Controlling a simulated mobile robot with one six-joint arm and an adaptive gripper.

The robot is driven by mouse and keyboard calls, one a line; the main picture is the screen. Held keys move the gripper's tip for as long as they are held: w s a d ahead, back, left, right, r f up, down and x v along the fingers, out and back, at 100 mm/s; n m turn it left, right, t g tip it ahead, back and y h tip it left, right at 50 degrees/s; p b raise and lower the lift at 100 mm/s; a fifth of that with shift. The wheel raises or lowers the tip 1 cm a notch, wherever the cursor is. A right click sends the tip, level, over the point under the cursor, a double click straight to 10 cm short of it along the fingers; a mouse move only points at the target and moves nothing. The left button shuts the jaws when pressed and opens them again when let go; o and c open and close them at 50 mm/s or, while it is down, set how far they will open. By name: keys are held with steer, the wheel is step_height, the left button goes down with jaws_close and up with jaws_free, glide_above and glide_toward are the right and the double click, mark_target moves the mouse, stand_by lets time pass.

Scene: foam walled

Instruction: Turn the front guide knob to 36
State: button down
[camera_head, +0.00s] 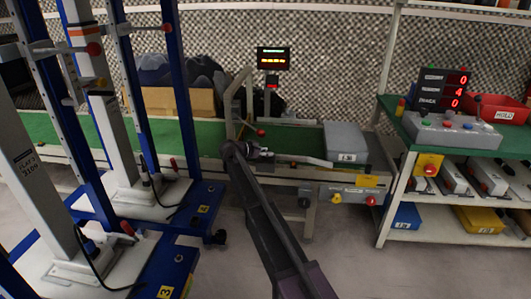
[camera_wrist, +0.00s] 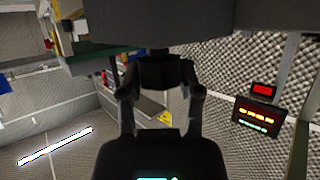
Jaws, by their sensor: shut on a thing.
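My gripper (camera_head: 262,153) is at the near side of the green conveyor (camera_head: 205,138), left of the grey bin. In the wrist view, the fingers of my gripper (camera_wrist: 162,90) are closed around a dark block-like knob (camera_wrist: 165,73), which I take to be the front guide knob. It sits below a large dark body at the top of that view. In the head view my arm and gripper hide this knob. A red knob (camera_head: 261,132) stands just behind my gripper. A dark display (camera_head: 273,58) with lit lines stands behind the conveyor; its figures are too small to read.
A shelf unit (camera_head: 395,165) with a control box (camera_head: 452,130) and red tray (camera_head: 498,108) stands further right. Blue-framed lift stands (camera_head: 185,200) crowd the left. Floor is clear before the shelf.

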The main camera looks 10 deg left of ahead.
stand_by(0.3)
steer(key=shift+c, duration=1.3)
jaws_free()
steer(key=shift+f, duration=0.1)
